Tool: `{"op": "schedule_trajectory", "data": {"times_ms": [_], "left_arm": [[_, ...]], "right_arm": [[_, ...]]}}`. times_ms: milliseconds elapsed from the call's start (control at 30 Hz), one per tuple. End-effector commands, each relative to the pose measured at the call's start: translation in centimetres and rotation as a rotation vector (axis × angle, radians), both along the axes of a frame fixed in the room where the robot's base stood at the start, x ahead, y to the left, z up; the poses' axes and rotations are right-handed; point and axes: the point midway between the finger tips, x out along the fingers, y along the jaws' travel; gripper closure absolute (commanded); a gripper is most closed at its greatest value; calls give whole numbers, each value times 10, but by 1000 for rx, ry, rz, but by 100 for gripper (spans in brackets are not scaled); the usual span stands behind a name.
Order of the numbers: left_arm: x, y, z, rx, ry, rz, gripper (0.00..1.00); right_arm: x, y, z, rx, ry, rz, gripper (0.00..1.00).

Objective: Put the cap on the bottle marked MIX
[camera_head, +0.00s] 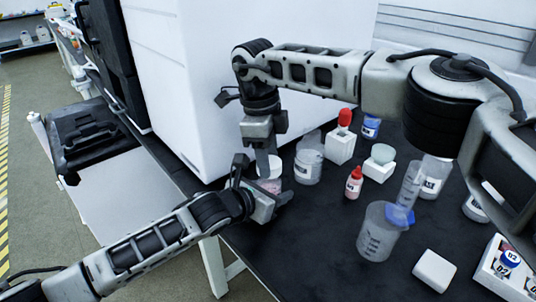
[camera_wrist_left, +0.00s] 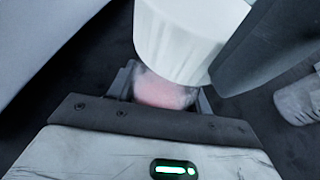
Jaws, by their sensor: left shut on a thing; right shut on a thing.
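A small bottle with pinkish contents (camera_head: 270,186) stands at the left edge of the black bench; no marking on it is readable. My left gripper (camera_head: 262,197) is shut around its body from the side. In the left wrist view the pink bottle (camera_wrist_left: 162,90) shows beneath a white ribbed cap (camera_wrist_left: 185,40). My right gripper (camera_head: 266,163) comes down from above and is shut on the cap, with one dark finger beside it in the wrist view. The cap is over the bottle's top, slightly tilted in that view. I cannot tell whether it is seated.
A labelled jar (camera_head: 308,168) stands close to the right of the grippers. Further right are a red dropper bottle (camera_head: 354,183), a beaker (camera_head: 378,240) and a white block (camera_head: 434,271). A large white cabinet (camera_head: 205,80) stands behind.

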Motion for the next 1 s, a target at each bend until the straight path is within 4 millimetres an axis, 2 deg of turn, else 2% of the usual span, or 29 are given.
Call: {"op": "schedule_trajectory", "data": {"times_ms": [667, 700, 767, 1000], "left_arm": [[0, 0, 0, 1, 1, 0, 91], [0, 0, 0, 1, 1, 0, 100], [0, 0, 0, 1, 1, 0, 100], [0, 0, 0, 1, 1, 0, 100]], "right_arm": [[0, 0, -12, 0, 0, 0, 76], [0, 0, -12, 0, 0, -1, 49], [0, 0, -12, 0, -1, 0, 32], [0, 0, -11, 0, 0, 0, 32]]}}
